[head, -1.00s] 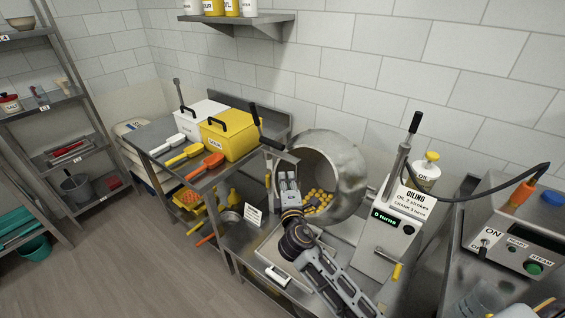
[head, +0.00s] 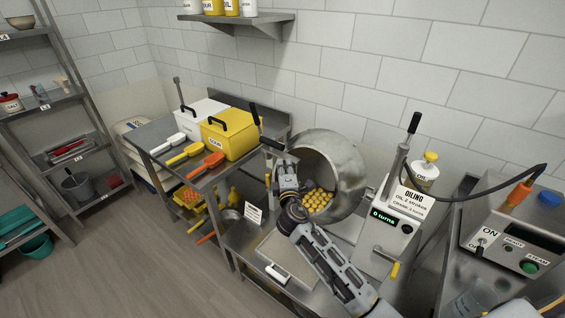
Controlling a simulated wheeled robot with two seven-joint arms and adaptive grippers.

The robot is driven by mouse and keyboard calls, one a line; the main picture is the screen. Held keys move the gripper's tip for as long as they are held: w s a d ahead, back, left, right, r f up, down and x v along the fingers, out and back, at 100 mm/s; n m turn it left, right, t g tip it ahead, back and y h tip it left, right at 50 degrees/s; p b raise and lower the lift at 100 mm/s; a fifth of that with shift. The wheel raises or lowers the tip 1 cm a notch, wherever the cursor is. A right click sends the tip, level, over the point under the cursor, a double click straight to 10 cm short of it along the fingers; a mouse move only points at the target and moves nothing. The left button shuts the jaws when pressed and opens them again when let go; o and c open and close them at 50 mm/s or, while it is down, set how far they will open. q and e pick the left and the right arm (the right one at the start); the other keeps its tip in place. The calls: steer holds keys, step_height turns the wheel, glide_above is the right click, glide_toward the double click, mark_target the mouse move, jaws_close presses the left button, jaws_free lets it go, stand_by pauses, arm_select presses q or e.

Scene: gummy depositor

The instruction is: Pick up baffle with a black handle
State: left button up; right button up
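My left gripper is not in view.
Yellow gummies (head: 317,201) lie inside the drum. A yellow bin (head: 229,136) and scoops stand on the left table. A shallow tray (head: 287,262) lies below my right arm. The oiling unit (head: 389,218), with an upright lever, stands right of the drum.

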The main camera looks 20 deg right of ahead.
mark_target(283, 158)
steer(key=shift+w, duration=0.1)
steer(key=shift+w+d+f+p, duration=0.15)
steer(key=shift+w+p, duration=0.1)
steer(key=shift+w, duration=0.6)
steer(key=shift+w+d+r+p, duration=0.1)
steer(key=shift+w+d+p, duration=0.1)
steer(key=shift+w, duration=0.6)
steer(key=shift+w+d+f+p, duration=0.1)
steer(key=shift+w+p, duration=0.15)
steer(key=shift+w, duration=0.6)
jaws_close()
steer(key=shift+r, duration=0.2)
steer(key=shift+r, duration=4.9)
